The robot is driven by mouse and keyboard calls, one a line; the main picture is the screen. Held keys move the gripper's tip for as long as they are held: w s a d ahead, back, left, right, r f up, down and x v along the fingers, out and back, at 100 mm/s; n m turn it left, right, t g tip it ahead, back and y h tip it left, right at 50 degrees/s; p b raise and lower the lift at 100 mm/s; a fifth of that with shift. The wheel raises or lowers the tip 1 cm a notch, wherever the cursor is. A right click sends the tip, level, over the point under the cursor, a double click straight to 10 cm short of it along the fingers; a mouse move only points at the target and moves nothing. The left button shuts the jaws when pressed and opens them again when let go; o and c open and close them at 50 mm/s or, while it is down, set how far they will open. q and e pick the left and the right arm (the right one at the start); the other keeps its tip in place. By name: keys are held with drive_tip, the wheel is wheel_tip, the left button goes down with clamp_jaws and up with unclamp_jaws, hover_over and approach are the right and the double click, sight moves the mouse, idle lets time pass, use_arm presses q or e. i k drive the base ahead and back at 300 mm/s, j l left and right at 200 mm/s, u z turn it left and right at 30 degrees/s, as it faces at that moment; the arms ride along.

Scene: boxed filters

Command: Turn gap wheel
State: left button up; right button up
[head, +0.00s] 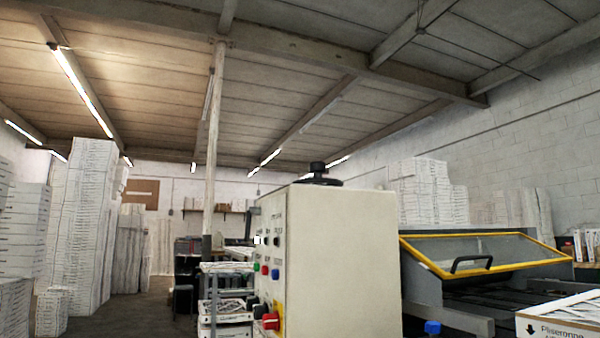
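A black handwheel (320,181) with an upright knob shows above the top of a cream control cabinet (342,265) in the head view. It may be the gap wheel, but no label on it can be read. Its lower part is hidden by the cabinet's top edge. The cabinet's left face carries red, green, blue and black buttons and a red switch on a yellow plate (277,318). Neither of my grippers is in view.
Right of the cabinet stands a machine with a yellow-framed clear cover (485,253) and black handle. A white box (562,318) is at the lower right. Stacks of white boxes (82,225) stand at the left. Open floor (130,315) lies between the stacks and the cabinet.

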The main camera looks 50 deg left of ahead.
sight(318, 168)
drive_tip(key=j, duration=0.75)
drive_tip(key=i+j, duration=0.15)
drive_tip(key=j, duration=1.4)
drive_tip(key=i, duration=0.05)
